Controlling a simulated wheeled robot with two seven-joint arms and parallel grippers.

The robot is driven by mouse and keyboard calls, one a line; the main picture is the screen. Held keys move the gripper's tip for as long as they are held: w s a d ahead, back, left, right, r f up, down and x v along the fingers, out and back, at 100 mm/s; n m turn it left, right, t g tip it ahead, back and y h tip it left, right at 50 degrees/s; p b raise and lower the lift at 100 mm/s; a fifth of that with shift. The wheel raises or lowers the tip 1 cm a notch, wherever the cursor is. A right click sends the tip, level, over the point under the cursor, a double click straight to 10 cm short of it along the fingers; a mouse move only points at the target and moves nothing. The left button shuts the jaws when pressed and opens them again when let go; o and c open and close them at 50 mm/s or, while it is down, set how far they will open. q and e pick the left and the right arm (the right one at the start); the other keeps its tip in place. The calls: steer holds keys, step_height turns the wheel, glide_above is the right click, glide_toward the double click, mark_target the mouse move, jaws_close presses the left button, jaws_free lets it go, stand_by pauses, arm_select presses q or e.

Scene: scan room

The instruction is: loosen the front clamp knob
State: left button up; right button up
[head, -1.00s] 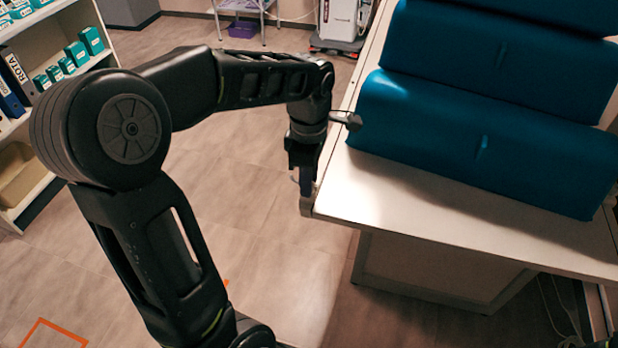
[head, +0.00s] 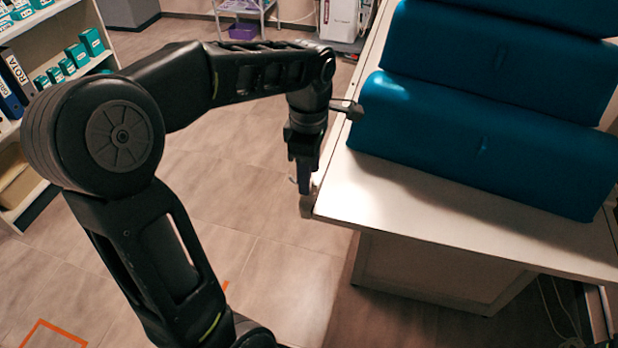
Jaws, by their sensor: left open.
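My left gripper (head: 303,188) points down at the near left corner of the white table (head: 440,215). Its jaws are open, but the fingers show only partly against the table's edge. A small grey fitting (head: 306,208) sits at the near end of the table's side rail, right by the fingertips. I cannot tell whether it is the front clamp knob, or whether the fingers touch it or stand around it.
Large blue cushions (head: 480,150) lie on the table, close to the right of my left wrist. A shelf (head: 40,95) with boxes and binders stands at the far left. A white trolley (head: 245,12) is at the back. The floor left of the table is clear.

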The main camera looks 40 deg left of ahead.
arm_select(q)
step_height(320, 180, up, 5)
steer(key=shift+r, duration=0.1)
stand_by(0.7)
